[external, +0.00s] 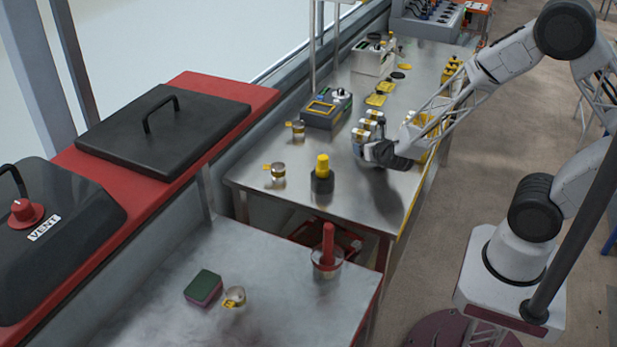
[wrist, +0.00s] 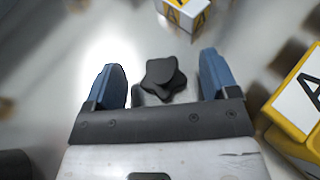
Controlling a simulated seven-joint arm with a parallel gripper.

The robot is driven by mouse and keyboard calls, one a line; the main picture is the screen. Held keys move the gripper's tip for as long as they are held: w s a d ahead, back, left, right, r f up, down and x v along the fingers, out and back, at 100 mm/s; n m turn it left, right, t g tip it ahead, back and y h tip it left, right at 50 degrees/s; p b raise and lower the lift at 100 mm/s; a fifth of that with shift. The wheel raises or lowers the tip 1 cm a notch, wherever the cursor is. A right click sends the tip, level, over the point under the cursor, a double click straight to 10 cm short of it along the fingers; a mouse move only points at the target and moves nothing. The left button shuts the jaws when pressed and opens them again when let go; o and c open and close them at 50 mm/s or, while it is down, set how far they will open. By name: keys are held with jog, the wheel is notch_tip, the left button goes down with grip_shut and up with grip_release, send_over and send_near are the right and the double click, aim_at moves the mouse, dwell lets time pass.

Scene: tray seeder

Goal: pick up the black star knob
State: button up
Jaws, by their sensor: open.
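The black star knob (wrist: 163,80) lies on the metal bench in the wrist view, between the two blue fingers of my gripper (wrist: 161,64). The gripper is open, with a clear gap between the knob and each finger. In the external view my gripper (external: 376,152) is low over the right side of the bench. I cannot make out the knob there; the gripper and nearby things seem to hide it.
A yellow block with a black letter (wrist: 296,100) stands close right of the right finger; another (wrist: 187,12) is beyond the knob. On the bench (external: 270,205) stand a yellow-capped black bottle (external: 322,180) and a grey-yellow instrument (external: 327,109).

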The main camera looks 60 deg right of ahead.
jog(key=shift+w+d+f, duration=0.15)
jog(key=shift+w+d, duration=0.15)
jog(key=shift+w, duration=0.05)
dwell(0.3)
jog(key=c, duration=1)
jog(key=shift+r, duration=0.65)
notch_tip(320, 180, up, 2)
jog(key=shift+r, duration=0.1)
jog(key=s+a, duration=0.1)
jog(key=s, duration=0.4)
jog(key=s+a+r, duration=0.1)
jog(key=s+a, duration=0.1)
jog(key=s, duration=0.3)
jog(key=s+a, duration=0.1)
jog(key=s, duration=0.4)
jog(key=shift+s+a+r, duration=0.2)
jog(key=shift+s+r, duration=0.05)
